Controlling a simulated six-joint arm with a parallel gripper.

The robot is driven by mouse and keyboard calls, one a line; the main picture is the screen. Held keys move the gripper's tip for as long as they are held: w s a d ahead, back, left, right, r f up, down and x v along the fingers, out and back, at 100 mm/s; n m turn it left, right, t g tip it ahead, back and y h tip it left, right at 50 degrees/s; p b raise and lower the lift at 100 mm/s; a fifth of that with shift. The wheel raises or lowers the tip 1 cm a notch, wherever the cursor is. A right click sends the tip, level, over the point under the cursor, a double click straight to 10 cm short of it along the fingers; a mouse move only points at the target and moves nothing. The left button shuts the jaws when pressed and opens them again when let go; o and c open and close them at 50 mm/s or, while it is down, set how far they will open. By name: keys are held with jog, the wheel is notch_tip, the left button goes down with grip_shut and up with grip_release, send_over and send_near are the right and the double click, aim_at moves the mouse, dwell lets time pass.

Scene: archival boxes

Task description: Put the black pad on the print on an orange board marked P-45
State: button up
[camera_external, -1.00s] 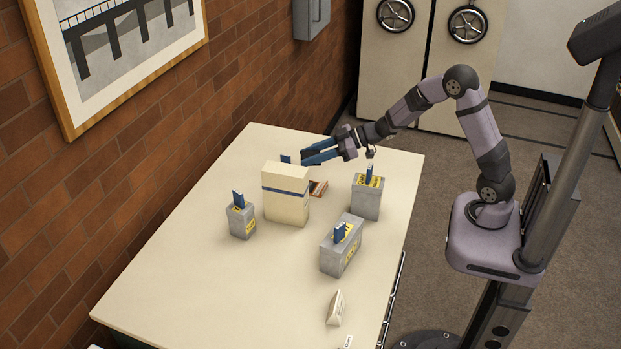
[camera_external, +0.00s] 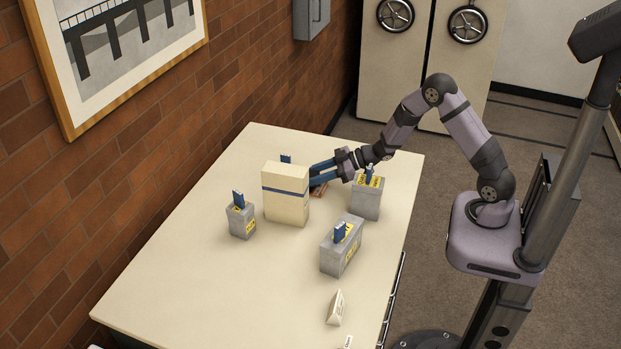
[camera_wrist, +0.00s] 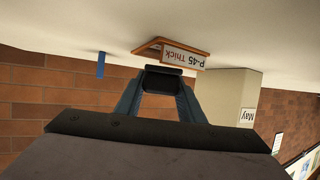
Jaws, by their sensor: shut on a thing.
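The orange board (camera_wrist: 150,45) bears a white label reading "P-45 Thick" in the upside-down wrist view. In the external view a small part of the board (camera_external: 320,189) shows beside the cream box. My gripper (camera_wrist: 160,80) is shut on a dark flat piece, apparently the black pad (camera_wrist: 163,70), held between its fingertips just in front of the board. In the external view my gripper (camera_external: 314,172) is low near the board, beside the cream box's upper right. The pad cannot be made out there. The print is not clearly visible, and I cannot tell whether the pad touches anything.
The tall cream box (camera_external: 285,205) with a blue band stands close to the gripper. Grey boxes with blue tabs stand at right (camera_external: 366,200), front (camera_external: 340,255) and left (camera_external: 241,222). A white triangular sign (camera_external: 335,308) stands nearer the front. The table's left side is clear.

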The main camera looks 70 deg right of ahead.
jog(key=shift+f, duration=0.8)
jog(key=shift+f, duration=0.2)
jog(key=o, duration=1)
jog(key=shift+o, duration=0.2)
jog(key=shift+r, duration=0.1)
jog(key=shift+r, duration=0.1)
jog(key=b+v, duration=0.2)
jog(key=v, duration=1)
